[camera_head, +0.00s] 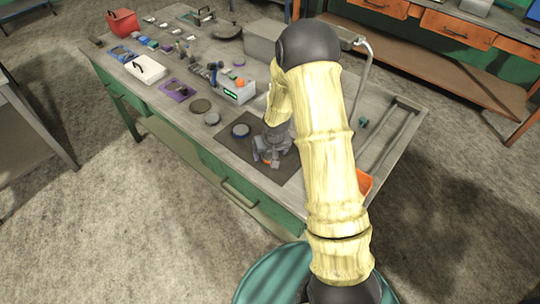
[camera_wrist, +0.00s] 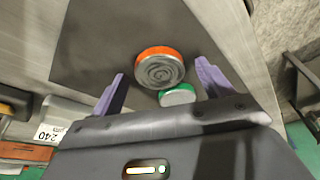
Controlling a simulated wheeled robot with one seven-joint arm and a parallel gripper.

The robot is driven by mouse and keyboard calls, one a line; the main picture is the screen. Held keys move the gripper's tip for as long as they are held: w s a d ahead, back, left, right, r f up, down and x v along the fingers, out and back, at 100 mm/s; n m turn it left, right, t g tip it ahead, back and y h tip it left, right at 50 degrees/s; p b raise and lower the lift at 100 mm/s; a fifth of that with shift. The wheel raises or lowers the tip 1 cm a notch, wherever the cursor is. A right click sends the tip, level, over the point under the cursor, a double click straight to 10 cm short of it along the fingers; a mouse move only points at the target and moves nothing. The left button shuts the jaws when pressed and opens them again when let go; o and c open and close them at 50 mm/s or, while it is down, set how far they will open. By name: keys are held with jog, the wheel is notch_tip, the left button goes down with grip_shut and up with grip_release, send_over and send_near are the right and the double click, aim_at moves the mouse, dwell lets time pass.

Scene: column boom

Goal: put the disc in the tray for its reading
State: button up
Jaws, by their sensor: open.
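In the wrist view an orange-rimmed disc (camera_wrist: 160,66) with a grey ringed top lies on the dark mat (camera_wrist: 95,40). A smaller green-rimmed disc (camera_wrist: 178,95) lies against or very near it, closer to my gripper. My gripper (camera_wrist: 160,82) is open, its purple fingers spread either side of the two discs; I see no grip on either. In the head view my gripper (camera_head: 270,160) is low over the mat, and my arm hides part of it. An orange tray-like part (camera_head: 364,182) shows beside my arm.
A box with a green display (camera_head: 238,92) stands behind the mat. Two round discs (camera_head: 206,111) lie near it. A plate marked 240 (camera_wrist: 48,133) shows at left in the wrist view.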

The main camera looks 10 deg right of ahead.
aim_at(271, 156)
jog(key=shift+c, duration=0.2)
jog(key=c, duration=1.4)
notch_tip(271, 156, up, 10)
